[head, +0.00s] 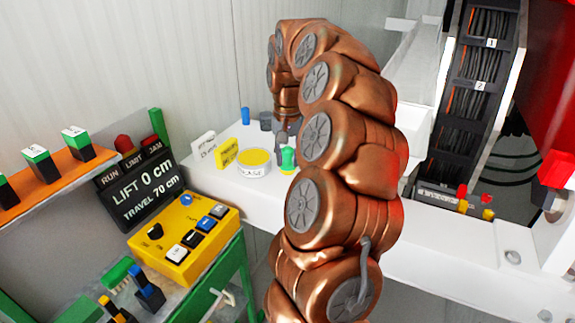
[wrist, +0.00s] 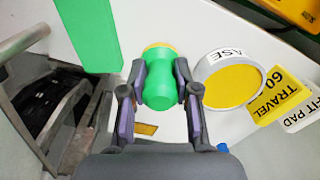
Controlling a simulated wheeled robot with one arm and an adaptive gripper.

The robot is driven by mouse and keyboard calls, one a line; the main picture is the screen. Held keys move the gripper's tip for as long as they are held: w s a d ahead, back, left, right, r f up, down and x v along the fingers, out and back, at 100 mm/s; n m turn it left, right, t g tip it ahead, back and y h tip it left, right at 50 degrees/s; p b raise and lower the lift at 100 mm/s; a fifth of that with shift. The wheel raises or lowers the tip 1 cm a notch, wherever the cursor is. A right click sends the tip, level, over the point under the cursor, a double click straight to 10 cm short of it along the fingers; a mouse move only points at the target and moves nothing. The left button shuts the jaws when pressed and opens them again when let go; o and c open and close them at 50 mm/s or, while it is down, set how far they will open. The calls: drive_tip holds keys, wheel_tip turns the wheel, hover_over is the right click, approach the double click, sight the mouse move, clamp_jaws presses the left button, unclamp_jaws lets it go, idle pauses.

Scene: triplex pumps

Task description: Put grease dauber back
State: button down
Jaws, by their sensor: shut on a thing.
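The grease dauber (wrist: 162,82) has a green waisted handle, and a yellow part shows at its far end. My gripper (wrist: 159,76) is shut on the handle, with one finger on each side. In the head view the green handle (head: 288,157) shows at the left edge of my arm, over the white bench. A round grease tin (head: 253,170) with yellow grease stands just left of it. The tin also shows right of the gripper in the wrist view (wrist: 207,99), apart from the dauber. Whether the dauber's lower end touches anything is hidden.
A yellow tag (head: 225,153) and a white tag (head: 203,145) stand left of the tin. A dark cup (head: 266,121) is behind. A yellow control box (head: 183,238) and a lift display (head: 141,191) are at left. A green bar (wrist: 88,35) lies left in the wrist view.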

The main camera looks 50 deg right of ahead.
sight(288, 168)
drive_tip(key=shift+f+p, duration=0.8)
drive_tip(key=shift+f, duration=1.05)
drive_tip(key=shift+f, duration=0.15)
drive_tip(key=c, duration=0.9)
unclamp_jaws()
drive_tip(key=shift+o, duration=0.2)
drive_tip(key=shift+r+b, duration=1.75)
drive_tip(key=shift+r, duration=4.45)
